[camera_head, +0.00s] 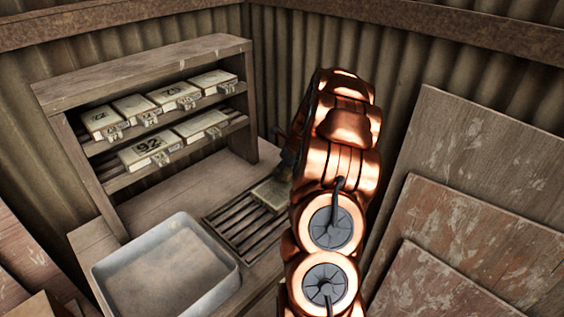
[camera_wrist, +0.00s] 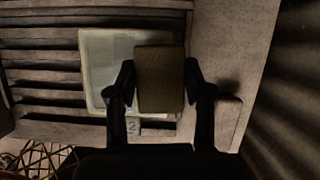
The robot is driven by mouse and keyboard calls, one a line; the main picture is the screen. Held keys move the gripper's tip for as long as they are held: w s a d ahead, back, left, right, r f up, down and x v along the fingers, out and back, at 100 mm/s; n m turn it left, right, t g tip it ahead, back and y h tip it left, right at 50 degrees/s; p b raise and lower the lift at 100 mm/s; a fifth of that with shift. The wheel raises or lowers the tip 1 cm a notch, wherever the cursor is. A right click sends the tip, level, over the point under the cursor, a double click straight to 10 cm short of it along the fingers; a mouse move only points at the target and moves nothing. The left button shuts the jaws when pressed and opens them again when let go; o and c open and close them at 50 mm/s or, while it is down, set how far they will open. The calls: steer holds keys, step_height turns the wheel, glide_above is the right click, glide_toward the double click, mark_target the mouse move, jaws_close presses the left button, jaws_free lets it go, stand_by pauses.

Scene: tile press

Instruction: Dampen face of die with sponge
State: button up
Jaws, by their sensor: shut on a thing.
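In the wrist view my gripper (camera_wrist: 159,84) is shut on a brownish block, the sponge (camera_wrist: 160,72), with one dark finger on each side. The die (camera_wrist: 104,55), a pale flat plate, lies beneath, and the sponge covers part of its right side. I cannot tell whether the sponge touches the die. A small tag marked "2" (camera_wrist: 132,126) sits at the die's near edge. In the head view the die (camera_head: 270,196) lies on a slatted rack (camera_head: 232,222). My copper-coloured arm hides most of my gripper there, and the sponge is not clearly visible.
A shelf unit (camera_head: 66,172) holds several numbered dies, including one marked "92" (camera_head: 150,150), at the back left. A shallow metal tray (camera_head: 170,290) stands left of the rack. Large boards (camera_head: 480,160) lean at the right. Corrugated walls (camera_head: 330,40) close off the back.

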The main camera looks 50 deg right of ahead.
steer(key=shift+r+p, duration=1.55)
steer(key=shift+r, duration=1.2)
